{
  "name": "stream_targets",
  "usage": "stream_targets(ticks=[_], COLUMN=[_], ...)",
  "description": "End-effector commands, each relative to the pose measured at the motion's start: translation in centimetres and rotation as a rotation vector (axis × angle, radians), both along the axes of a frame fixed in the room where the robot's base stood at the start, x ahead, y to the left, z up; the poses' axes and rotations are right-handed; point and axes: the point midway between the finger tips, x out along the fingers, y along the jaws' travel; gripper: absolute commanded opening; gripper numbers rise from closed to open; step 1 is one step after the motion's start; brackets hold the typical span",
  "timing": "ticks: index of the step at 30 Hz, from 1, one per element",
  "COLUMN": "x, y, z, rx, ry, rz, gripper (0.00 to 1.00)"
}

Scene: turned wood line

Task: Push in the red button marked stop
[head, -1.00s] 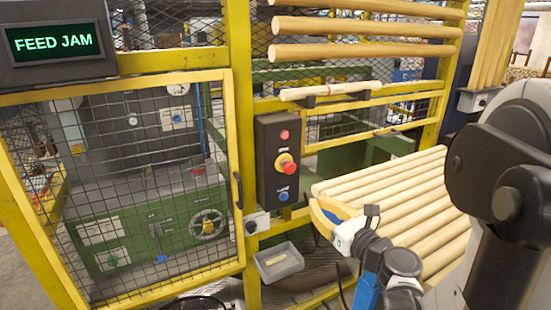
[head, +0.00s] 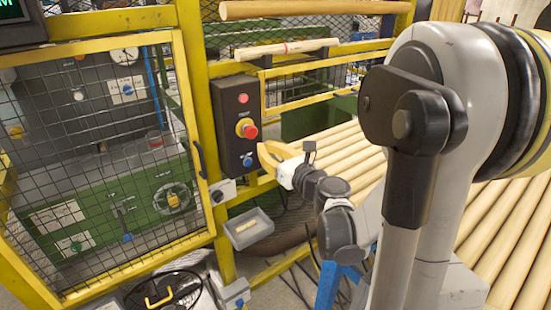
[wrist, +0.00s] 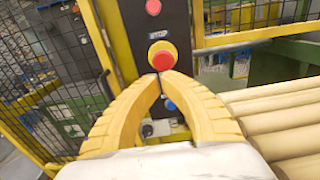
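The red mushroom button (head: 250,131) sits on a yellow collar on the black control box (head: 228,112).
A flat red button or lamp (head: 243,98) is above, and a blue button (head: 247,160) below, partly behind my fingers in the wrist view. A yellow mesh door (head: 190,130) stands left, wooden rods (head: 345,150) right, a grey tray (head: 250,228) below.

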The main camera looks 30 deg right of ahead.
Motion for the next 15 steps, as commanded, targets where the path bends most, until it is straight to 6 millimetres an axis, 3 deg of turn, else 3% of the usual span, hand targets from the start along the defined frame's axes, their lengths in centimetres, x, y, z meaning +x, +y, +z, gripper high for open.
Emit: stream_targets(ticks=[6, 15], x=[4.0, 6.1], y=[0.2, 0.2], z=[-0.2, 0.0], rx=[0.000, 0.000], ry=[0.000, 0.000], rz=[0.002, 0.000], gripper=[0.00, 0.00])
